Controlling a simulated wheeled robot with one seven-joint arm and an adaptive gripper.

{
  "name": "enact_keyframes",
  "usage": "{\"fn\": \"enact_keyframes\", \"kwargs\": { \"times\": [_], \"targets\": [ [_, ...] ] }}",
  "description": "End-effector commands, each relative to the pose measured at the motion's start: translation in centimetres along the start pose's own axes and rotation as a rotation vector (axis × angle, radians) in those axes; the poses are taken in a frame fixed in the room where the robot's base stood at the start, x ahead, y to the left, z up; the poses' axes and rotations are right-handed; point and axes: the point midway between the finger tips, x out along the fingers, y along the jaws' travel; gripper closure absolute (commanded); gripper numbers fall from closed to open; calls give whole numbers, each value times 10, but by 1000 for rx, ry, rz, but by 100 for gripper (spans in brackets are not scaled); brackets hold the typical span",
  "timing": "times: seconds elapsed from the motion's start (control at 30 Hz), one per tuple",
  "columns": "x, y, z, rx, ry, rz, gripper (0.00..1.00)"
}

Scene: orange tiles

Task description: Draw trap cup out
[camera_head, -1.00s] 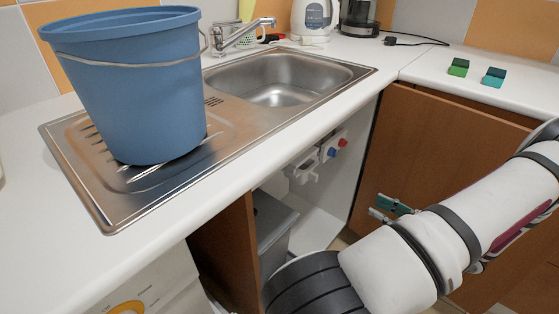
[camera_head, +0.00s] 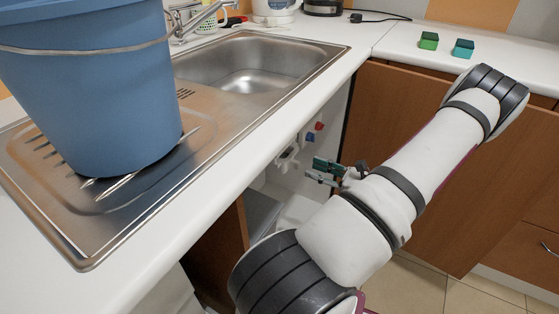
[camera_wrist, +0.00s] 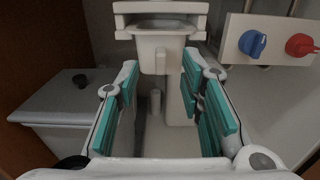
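The trap cup (camera_wrist: 162,52) is the white part straight ahead in the wrist view, with a wide ribbed collar above a narrower lower body. In the head view the white trap assembly (camera_head: 287,158) shows small inside the open cabinet under the sink. My gripper (camera_wrist: 158,85) is open, its teal finger pads apart on either side of and below the cup's lower body. I see no clear contact with the cup. In the head view my gripper (camera_head: 325,172) is at the cabinet opening, partly hidden by my arm.
A blue valve knob (camera_wrist: 252,43) and a red valve knob (camera_wrist: 300,45) sit on a white panel right of the cup. A grey bin (camera_wrist: 62,112) stands at left. A blue bucket (camera_head: 95,85) stands on the drainboard. The cabinet door (camera_head: 400,115) is open at right.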

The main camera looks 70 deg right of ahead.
Motion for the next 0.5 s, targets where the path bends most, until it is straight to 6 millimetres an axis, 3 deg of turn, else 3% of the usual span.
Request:
{"fn": "enact_keyframes", "kwargs": {
  "times": [0.3, 0.5],
  "targets": [
    [40, -1, -2, -1, -1, 2, 65],
    [52, -1, -1, 0, 0, 1, 65]
  ]
}}
